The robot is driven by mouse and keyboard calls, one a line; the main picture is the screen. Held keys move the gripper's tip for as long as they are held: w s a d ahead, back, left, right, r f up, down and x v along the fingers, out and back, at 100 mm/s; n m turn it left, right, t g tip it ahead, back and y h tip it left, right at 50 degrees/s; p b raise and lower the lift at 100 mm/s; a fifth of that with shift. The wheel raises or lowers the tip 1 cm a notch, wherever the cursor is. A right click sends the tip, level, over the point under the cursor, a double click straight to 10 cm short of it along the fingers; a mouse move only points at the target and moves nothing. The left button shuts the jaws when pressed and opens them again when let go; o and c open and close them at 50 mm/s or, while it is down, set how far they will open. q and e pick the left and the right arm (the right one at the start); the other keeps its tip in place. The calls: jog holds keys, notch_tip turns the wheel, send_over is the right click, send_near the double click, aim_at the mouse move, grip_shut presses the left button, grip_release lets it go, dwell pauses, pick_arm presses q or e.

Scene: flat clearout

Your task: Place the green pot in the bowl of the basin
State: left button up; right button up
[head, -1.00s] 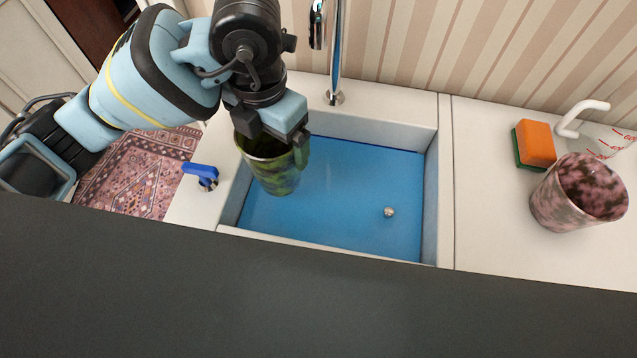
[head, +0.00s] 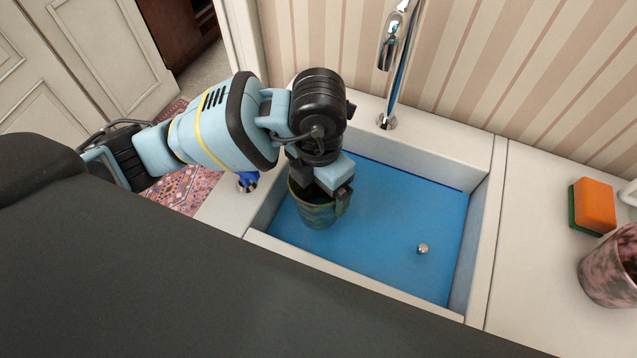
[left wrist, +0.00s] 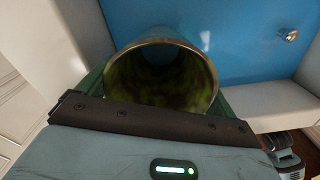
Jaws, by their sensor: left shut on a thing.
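The green pot (head: 317,214) is a mottled dark green cup with an open top. My left gripper (head: 330,186) is shut on the pot's rim side and holds it upright, or nearly so, inside the basin. In the left wrist view the pot (left wrist: 163,75) shows its open mouth and looks empty. The basin (head: 478,240) has pale walls and a blue floor (head: 400,215) with a small metal knob (head: 423,248). I cannot tell whether the pot's base touches the floor. My right gripper is not in view.
A chrome tap (head: 394,70) rises behind the basin. On the right counter (head: 530,250) are an orange and green sponge (head: 594,205) and a mottled pink pot (head: 612,265). A blue-handled item (head: 248,180) stands by the basin's left edge. The basin's right half is clear.

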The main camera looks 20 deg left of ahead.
pick_arm(q)
jog(key=shift+f, duration=0.4)
jog(key=o, duration=1.5)
notch_tip(320, 180, up, 12)
jog(key=shift+r+p, duration=0.15)
jog(key=shift+p, duration=0.75)
